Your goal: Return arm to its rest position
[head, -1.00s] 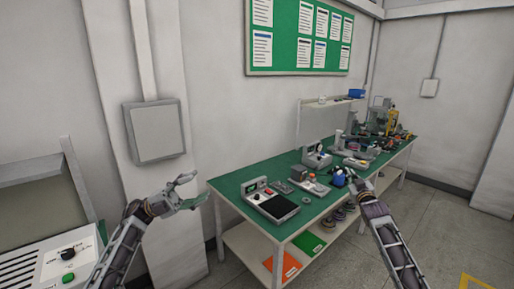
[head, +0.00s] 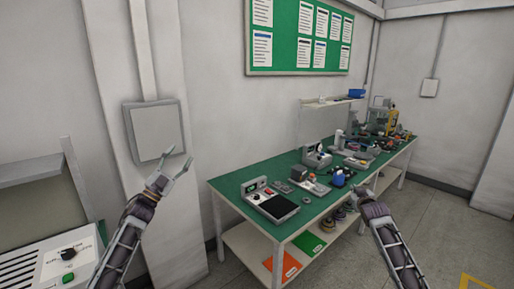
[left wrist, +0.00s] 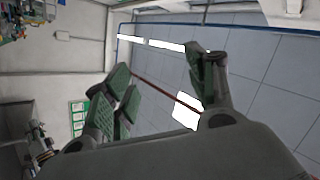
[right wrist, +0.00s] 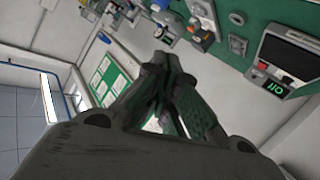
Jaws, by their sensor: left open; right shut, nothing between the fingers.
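My left gripper (head: 178,158) is raised in front of the wall, left of the green-topped bench, with its fingers pointing up. It is open and empty; the left wrist view shows its fingers (left wrist: 160,68) spread apart against the ceiling. My right gripper (head: 362,190) is near the front edge of the bench, close to a blue item (head: 338,179) lying on it. In the right wrist view its fingers (right wrist: 160,66) are together with nothing between them. Its fingertips are small and hard to make out in the head view.
The bench (head: 232,186) carries a device with a black pad (head: 278,208), several small parts, and machines at the far end. A control box (head: 58,255) stands at the lower left. A grey wall box (head: 155,131) is behind my left gripper.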

